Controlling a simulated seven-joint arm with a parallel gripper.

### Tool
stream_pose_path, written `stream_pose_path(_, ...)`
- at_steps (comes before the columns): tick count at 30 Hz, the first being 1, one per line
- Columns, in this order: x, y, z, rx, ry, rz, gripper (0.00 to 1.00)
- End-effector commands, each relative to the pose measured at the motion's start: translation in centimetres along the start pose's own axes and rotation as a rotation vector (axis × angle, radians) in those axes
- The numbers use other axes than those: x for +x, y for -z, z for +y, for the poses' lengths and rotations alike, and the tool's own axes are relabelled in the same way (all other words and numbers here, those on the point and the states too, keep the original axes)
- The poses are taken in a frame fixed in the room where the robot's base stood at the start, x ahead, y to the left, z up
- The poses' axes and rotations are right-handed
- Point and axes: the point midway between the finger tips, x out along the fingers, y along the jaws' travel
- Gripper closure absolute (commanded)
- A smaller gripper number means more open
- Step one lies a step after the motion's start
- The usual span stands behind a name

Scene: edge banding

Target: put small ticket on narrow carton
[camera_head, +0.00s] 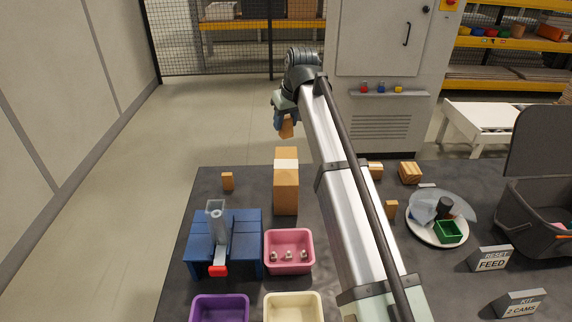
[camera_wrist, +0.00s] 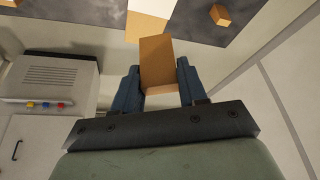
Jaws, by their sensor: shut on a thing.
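The narrow carton (camera_head: 286,197) is a tall orange-brown box on the dark table, with a pale strip across its upper part. My gripper (camera_head: 284,121) is shut on a small orange-brown block (camera_head: 287,129), which I take to be the small ticket. In the wrist view the block (camera_wrist: 157,60) sits between both fingers of the gripper (camera_wrist: 158,85). It is held in the air beyond the carton's far end, apart from it. The carton also shows at the top of the wrist view (camera_wrist: 145,25), partly hidden behind the block.
A small brown block (camera_head: 228,181) stands left of the carton. A blue fixture (camera_head: 240,235), a pink bin (camera_head: 289,264) and purple and cream bins lie nearer. Right of my arm are more small blocks, a plate (camera_head: 425,232) with items, and a dark basket (camera_head: 540,220).

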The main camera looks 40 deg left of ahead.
Motion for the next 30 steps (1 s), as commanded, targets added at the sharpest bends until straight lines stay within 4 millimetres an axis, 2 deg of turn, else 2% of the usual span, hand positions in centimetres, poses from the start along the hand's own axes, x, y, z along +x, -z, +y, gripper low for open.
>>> stream_pose_path(5, 0.5, -0.3, 0.0, 0.038, -0.017, 0.0, 0.91)
stream_pose_path(15, 5.0, -2.2, 0.0, 0.039, -0.017, -0.002, 0.91)
stream_pose_path(23, 6.8, -2.9, 0.0, 0.039, -0.017, 0.0, 0.91)
stream_pose_path(30, 9.2, -3.9, 0.0, 0.039, -0.017, 0.0, 0.91)
